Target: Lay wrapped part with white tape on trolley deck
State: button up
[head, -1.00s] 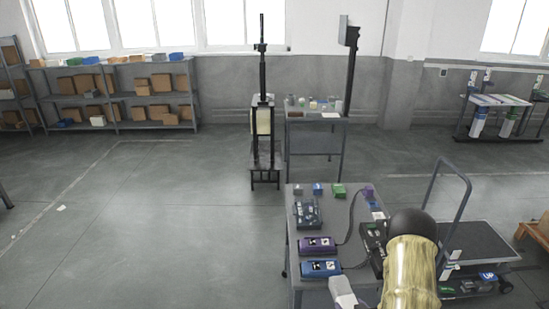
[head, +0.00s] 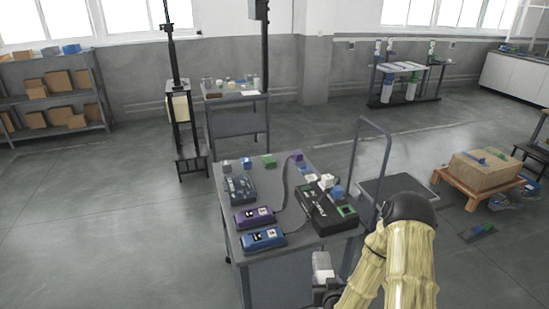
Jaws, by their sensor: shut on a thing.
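My gripper (head: 325,289) is low in the head view, in front of the workbench's right front corner. It is shut on a small pale grey and whitish block, the wrapped part (head: 321,264), held upright. Its tape is too small to make out clearly. The trolley stands behind and right of the bench, with a tall grey handle (head: 385,150). The visible part of the deck looks bare. The held part is apart from the deck, nearer to me.
The grey workbench (head: 228,212) carries purple and blue devices, a black case (head: 322,210) and small blocks. A brown carton (head: 484,172) stands on a wooden pallet at right. Small items lie on the floor (head: 478,233) nearby. Floor at left is clear.

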jog(key=shift+w+d+r, duration=0.1)
jog(key=shift+w, duration=0.1)
jog(key=s+f, duration=0.6)
jog(key=f, duration=0.6)
jog(key=shift+s+a+f, duration=0.15)
jog(key=shift+a+f, duration=0.25)
jog(key=shift+a, duration=0.2)
jog(key=shift+s, duration=0.1)
